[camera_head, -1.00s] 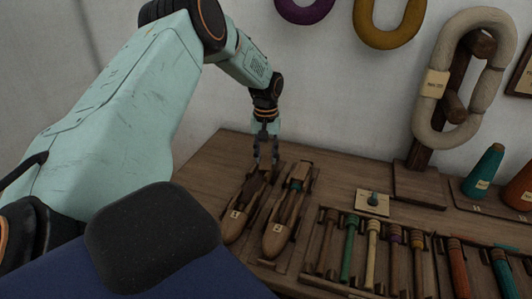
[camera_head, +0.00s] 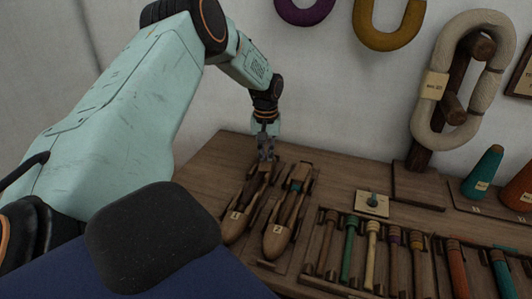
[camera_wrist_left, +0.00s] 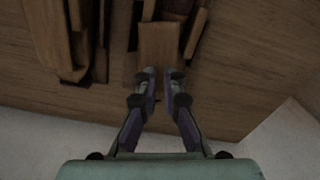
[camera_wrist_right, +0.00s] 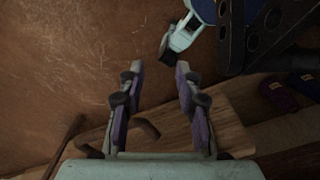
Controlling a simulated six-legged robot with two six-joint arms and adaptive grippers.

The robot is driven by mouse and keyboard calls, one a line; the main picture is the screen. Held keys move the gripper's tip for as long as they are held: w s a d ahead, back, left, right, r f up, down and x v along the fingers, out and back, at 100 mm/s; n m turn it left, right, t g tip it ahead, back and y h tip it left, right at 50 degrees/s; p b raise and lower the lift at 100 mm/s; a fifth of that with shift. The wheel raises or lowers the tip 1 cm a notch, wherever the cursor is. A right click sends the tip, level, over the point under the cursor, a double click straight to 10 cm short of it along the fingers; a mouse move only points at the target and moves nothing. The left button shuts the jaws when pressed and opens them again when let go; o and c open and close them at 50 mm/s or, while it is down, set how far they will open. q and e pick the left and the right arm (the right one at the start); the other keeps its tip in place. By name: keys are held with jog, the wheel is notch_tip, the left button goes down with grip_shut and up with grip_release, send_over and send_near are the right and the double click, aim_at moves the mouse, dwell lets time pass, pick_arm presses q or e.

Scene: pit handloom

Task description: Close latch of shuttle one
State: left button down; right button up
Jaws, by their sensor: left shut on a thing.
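Shuttle one (camera_head: 236,213), a wooden boat shape with a "1" label, lies on the wooden table, its pointed end towards me. My left gripper (camera_head: 266,156) points down at its far end, with its fingers close together. In the left wrist view the fingertips (camera_wrist_left: 161,76) meet the edge of a flat tan block (camera_wrist_left: 160,45), which looks like the latch; their exact contact is hard to see. My right gripper (camera_wrist_right: 160,69) is open, with nothing between its fingers in the right wrist view.
Shuttle two (camera_head: 277,238) lies just right of shuttle one. A wooden stand (camera_head: 420,187) holds a cream skein (camera_head: 432,100). The wall is close behind the table.

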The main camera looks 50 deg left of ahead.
aim_at(266, 159)
pick_arm(q)
jog(key=shift+r+m+p, duration=0.15)
jog(key=shift+m+p, duration=0.75)
jog(key=shift+p, duration=0.35)
jog(key=shift+m+p, duration=0.45)
jog(key=shift+m, duration=0.15)
jog(key=c, duration=1.5)
grip_release()
jog(key=shift+o, duration=0.2)
notch_tip(266, 159, up, 12)
